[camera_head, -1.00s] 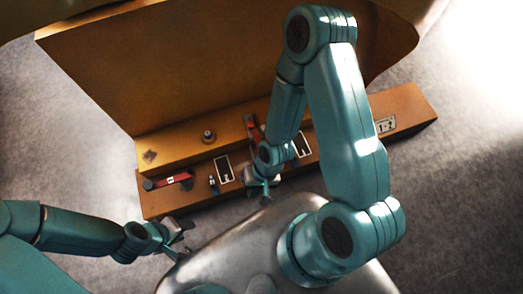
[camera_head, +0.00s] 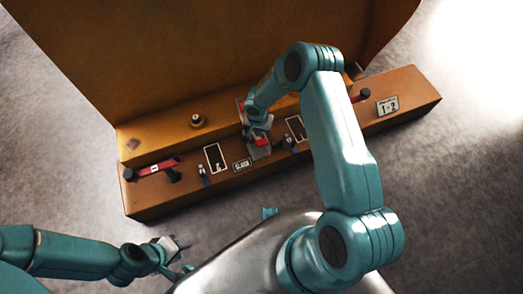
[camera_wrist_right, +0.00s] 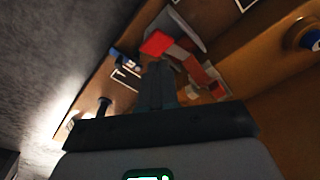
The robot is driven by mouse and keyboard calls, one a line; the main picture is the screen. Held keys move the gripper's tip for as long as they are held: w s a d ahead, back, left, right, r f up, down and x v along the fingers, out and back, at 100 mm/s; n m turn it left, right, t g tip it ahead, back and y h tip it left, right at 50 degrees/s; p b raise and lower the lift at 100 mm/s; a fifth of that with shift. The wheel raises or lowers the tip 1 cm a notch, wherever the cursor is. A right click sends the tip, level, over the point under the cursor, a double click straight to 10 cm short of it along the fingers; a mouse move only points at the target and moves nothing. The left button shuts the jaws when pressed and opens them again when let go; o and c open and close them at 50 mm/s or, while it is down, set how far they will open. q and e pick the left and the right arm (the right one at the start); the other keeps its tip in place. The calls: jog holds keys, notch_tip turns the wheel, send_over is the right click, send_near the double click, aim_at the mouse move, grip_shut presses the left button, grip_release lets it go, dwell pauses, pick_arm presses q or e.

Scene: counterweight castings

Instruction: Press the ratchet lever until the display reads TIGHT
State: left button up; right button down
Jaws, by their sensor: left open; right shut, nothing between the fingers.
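The ratchet, a grey body with red parts, is on the front ledge; its red lever end (camera_head: 262,142) shows just below my right gripper (camera_head: 262,127). In the right wrist view the red lever end (camera_wrist_right: 157,43) appears just beyond the shut fingers (camera_wrist_right: 157,85); I cannot tell whether they touch. More red and grey ratchet parts lie to its right there, partly hidden by the gripper. The small display (camera_head: 242,165) seems to read SLACK. My left gripper (camera_head: 180,254) is open and empty, low at the left, away from the ledge.
A red bar (camera_head: 158,167) with black knobs is at the ledge's left end. A round knob (camera_head: 197,121) sits on the upper step. A 1-2 plate (camera_head: 387,106) is at the right. A tall brown wall rises behind.

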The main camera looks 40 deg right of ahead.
aim_at(261, 143)
jog(key=shift+s+d+f, duration=0.1)
jog(key=shift+d+f, duration=0.05)
jog(key=shift+f, duration=0.25)
jog(key=shift+r, duration=0.1)
jog(key=shift+d, duration=0.1)
jog(key=shift+w+d+f+b, duration=0.15)
jog(key=shift+f+b, duration=0.65)
jog(key=shift+f, duration=1)
jog(key=shift+w+d+f+b, duration=0.1)
jog(key=shift+f+b, duration=0.7)
jog(key=shift+f, duration=0.95)
